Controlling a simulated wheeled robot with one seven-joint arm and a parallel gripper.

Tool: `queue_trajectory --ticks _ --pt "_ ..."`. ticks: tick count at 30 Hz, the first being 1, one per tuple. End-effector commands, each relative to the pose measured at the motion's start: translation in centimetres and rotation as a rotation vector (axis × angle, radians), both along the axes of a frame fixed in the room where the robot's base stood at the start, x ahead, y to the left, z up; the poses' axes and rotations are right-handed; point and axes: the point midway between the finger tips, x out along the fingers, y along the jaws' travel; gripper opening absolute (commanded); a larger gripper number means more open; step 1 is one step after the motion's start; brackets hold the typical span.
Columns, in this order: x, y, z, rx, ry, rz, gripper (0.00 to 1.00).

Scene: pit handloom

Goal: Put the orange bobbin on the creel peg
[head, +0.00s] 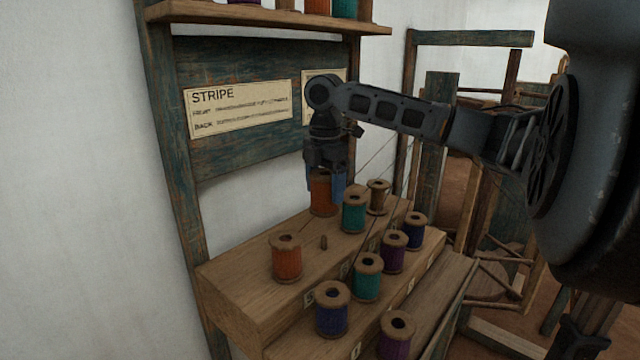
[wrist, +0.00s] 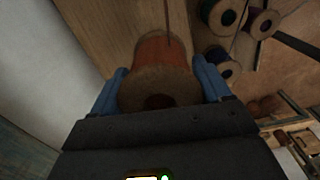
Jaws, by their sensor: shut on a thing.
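My gripper (head: 325,188) points down over the far end of the upper step. Its blue fingers are shut on an orange bobbin (head: 321,197), one on each side. In the wrist view the gripper (wrist: 160,88) has the orange bobbin (wrist: 158,77) upright between its fingers, wooden rim towards the camera. I cannot tell whether the bobbin's base touches the step. The wooden creel (head: 235,281) is stepped. A second orange bobbin (head: 287,260) stands left of this peg.
A teal bobbin (head: 355,213) and a brown one (head: 377,197) stand close right of the held bobbin. Several purple, blue and teal bobbins fill the lower steps. A STRIPE card (head: 240,107) hangs behind. A shelf (head: 270,20) overhangs above.

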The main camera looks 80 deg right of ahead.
Motion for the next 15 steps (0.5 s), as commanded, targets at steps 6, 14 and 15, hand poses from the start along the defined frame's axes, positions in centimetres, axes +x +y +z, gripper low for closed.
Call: queue_trajectory --ticks 6,14,15 --pt "0.0 0.0 -1.1 0.000 0.000 -0.001 0.43" --pt "0.0 0.0 -2.8 0.000 0.000 -0.001 0.43" --pt "0.0 0.0 -3.0 0.000 0.000 -0.001 0.43"
